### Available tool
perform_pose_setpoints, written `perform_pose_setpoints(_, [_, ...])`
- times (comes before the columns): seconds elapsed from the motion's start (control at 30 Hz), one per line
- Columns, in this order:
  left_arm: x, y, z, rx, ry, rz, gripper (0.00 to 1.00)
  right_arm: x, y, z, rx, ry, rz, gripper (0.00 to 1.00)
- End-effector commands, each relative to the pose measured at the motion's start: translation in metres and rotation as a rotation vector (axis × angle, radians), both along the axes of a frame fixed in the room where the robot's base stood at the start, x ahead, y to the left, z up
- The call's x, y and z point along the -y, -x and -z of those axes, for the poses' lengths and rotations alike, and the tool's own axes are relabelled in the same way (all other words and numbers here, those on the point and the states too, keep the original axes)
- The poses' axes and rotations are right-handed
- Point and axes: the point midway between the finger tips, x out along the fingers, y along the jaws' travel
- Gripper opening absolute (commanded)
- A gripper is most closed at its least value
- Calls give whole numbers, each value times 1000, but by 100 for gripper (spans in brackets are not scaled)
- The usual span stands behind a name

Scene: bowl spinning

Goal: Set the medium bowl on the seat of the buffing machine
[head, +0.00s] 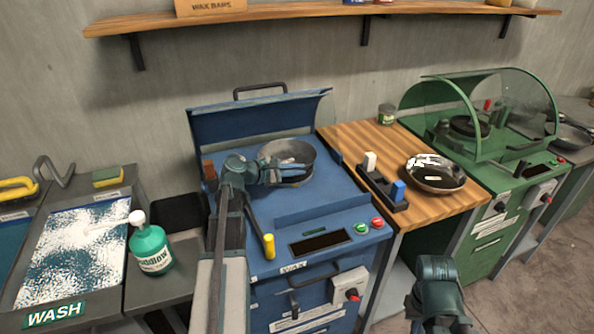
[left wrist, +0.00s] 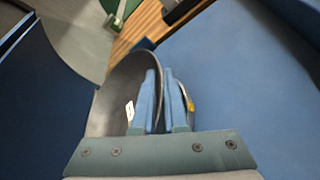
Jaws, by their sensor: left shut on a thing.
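A grey metal bowl (head: 298,152) is at the blue machine marked WAX. I take it for the medium bowl. My left gripper (head: 272,172) is shut on its near-left rim. In the left wrist view the blue fingers (left wrist: 161,100) pinch the wall of the bowl (left wrist: 112,97). I cannot tell whether the bowl rests on the machine or hangs just above it. The green machine (head: 490,152) at right, which looks like the buffing machine, has a dark round seat (head: 467,127) under a clear green hood. My right gripper (head: 440,290) is at the bottom; its fingers are not clear.
A dark shiny bowl (head: 436,173) and a rack (head: 383,188) with white and blue blocks stand on the wooden counter (head: 350,143) between the machines. A can (head: 386,114) stands at its back. The blue machine's lid (head: 262,120) is raised. A green bottle (head: 151,245) stands left.

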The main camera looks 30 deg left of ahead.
Motion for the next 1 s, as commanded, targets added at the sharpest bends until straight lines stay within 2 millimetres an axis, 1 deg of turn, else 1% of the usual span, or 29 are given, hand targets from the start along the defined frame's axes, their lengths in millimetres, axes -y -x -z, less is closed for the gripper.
perform_pose_setpoints(0.37, [-1,0,0,1,0,-1,0,0,0,0,0,0,0,0])
perform_pose_setpoints(0.4, [-1,0,0,1,0,-1,16,0,0,0,0,0,0,0])
perform_pose_setpoints(0.57, [-1,0,0,0,0,0,45,0,0,0,0,0,0,0])
perform_pose_setpoints(0.87, [-1,1,-1,0,0,0,45,0,0,-1,0,0,0,0])
perform_pose_setpoints(1.0, [-6,11,-6,0,0,-3,45,0,0,-6,0,0,0,0])
